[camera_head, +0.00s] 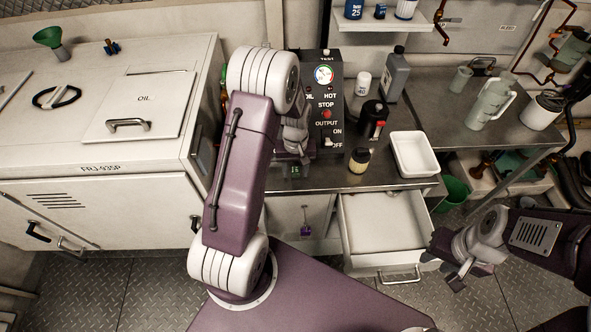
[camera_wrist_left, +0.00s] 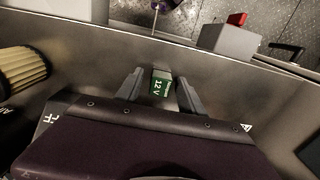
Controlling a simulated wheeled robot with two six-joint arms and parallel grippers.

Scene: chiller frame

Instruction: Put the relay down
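The relay is a small block with a green 12 V label. In the left wrist view the relay (camera_wrist_left: 161,86) sits between the two fingers of my left gripper (camera_wrist_left: 161,88), with narrow gaps seeming to show beside it, so the fingers look open around it. In the head view the relay (camera_head: 296,170) is a small green patch at the front of the metal bench, below my left gripper (camera_head: 293,158), partly hidden by my arm. Whether its base touches the bench is hard to see. My right gripper (camera_head: 458,280) hangs empty right of the open drawer; its finger gap is unclear.
A control box (camera_head: 325,95) stands behind my left gripper. The drawer (camera_head: 385,228) is pulled open below. A filter (camera_wrist_left: 22,78) is close left in the wrist view.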

